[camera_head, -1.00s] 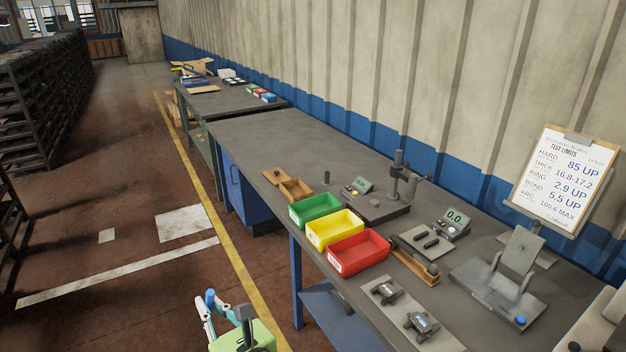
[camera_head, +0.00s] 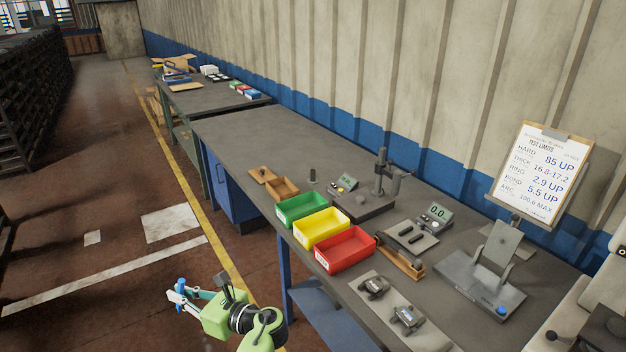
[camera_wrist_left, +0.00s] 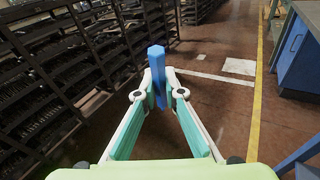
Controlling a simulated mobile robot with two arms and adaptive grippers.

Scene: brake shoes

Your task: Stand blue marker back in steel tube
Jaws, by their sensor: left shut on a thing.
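My left gripper (camera_head: 180,291) is over the floor, left of the long workbench and clear of it. Its fingers are shut on the blue marker (camera_wrist_left: 157,75). In the left wrist view the marker stands up between the fingertips, its top end above them. In the head view only a small blue end shows at the fingers. A small dark upright cylinder (camera_head: 312,176) stands on the bench behind the green bin; it may be the steel tube, but its top is too small to make out. My right gripper is not in view.
The workbench (camera_head: 235,141) holds green (camera_head: 301,209), yellow (camera_head: 321,229) and red (camera_head: 345,249) bins along its front edge. A wooden box (camera_head: 283,188) lies near the cylinder, and a gauge stand (camera_head: 380,178) stands to its right.

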